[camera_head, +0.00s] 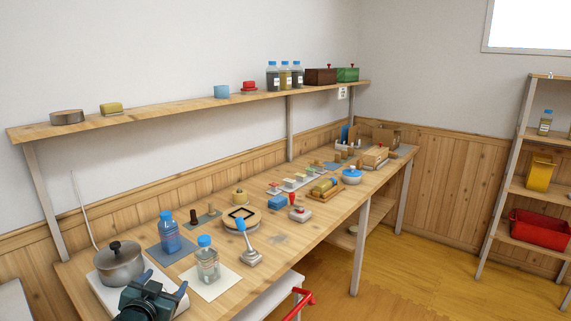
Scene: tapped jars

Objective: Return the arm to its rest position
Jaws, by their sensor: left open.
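My left gripper (165,282) is in the lower left of the head view, at the near end of the workbench. Its two blue-grey fingers stand apart and nothing shows between them. It is in front of a grey lidded pot (119,264) and partly covers the white board under it. A blue-filled jar with a blue lid (170,234) stands upright on a dark blue mat. A clear jar with a blue lid (207,264) stands upright on a white mat (225,285), right of the gripper and apart from it. My right gripper is not in view.
The workbench (316,236) holds a lever device with a blue knob (241,228), a round wooden stand (257,223) and several small items farther back. A wall shelf (190,109) runs above it. A red handle (303,297) sticks out by the front edge. Floor at right is clear.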

